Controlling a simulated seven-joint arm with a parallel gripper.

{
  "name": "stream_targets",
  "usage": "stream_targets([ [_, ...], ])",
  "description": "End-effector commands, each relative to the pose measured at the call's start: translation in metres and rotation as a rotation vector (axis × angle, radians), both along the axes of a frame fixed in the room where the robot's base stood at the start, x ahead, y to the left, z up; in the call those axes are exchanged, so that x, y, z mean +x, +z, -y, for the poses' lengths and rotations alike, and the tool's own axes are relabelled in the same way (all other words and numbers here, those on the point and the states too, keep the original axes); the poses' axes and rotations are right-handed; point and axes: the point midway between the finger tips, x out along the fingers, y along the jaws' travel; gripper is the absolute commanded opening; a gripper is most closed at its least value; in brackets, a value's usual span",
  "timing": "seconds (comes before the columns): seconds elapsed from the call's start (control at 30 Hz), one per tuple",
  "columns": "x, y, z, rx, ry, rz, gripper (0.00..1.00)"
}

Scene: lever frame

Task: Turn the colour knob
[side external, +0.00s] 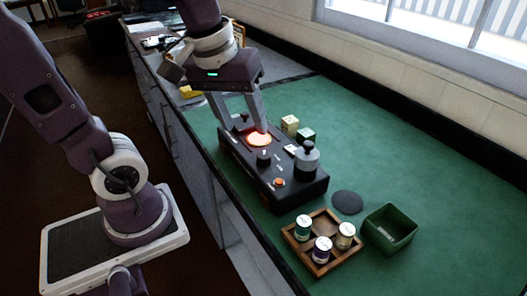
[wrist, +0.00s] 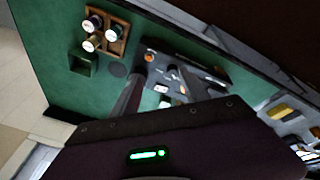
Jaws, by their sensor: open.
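A black control box (side external: 303,196) sits on the green bench top. It carries a glowing orange disc (side external: 259,139), a small black knob (side external: 263,157) just in front of it, and an orange button (side external: 279,182) at the near end. Whether this small knob is the colour knob cannot be read from its label. My gripper (side external: 246,129) is open over the far end of the box, its fingers pointing down on either side of the disc area, with nothing seen between them. In the wrist view the box (wrist: 212,72) lies partly behind my fingers, and the orange button (wrist: 149,57) shows.
Small cream (side external: 290,124) and green (side external: 306,135) blocks are behind the box. A wooden tray (side external: 322,269) with spools, a dark disc (side external: 347,202) and a green bin (side external: 390,229) are nearer. The right bench is clear.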

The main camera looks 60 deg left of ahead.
Motion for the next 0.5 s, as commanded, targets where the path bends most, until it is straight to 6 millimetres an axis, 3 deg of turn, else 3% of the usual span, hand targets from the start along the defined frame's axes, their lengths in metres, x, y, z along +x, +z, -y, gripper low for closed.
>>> stream_targets([
  [0.1, 0.044, -0.033, -0.030, -0.098, 0.398, -0.124, 0.53],
  [0.2, 0.066, -0.059, -0.049, -0.143, 0.646, -0.187, 0.53],
  [0.33, 0.077, -0.077, -0.060, -0.164, 0.796, -0.223, 0.53],
  [0.5, 0.077, -0.106, -0.060, -0.166, 0.810, -0.229, 0.53],
])
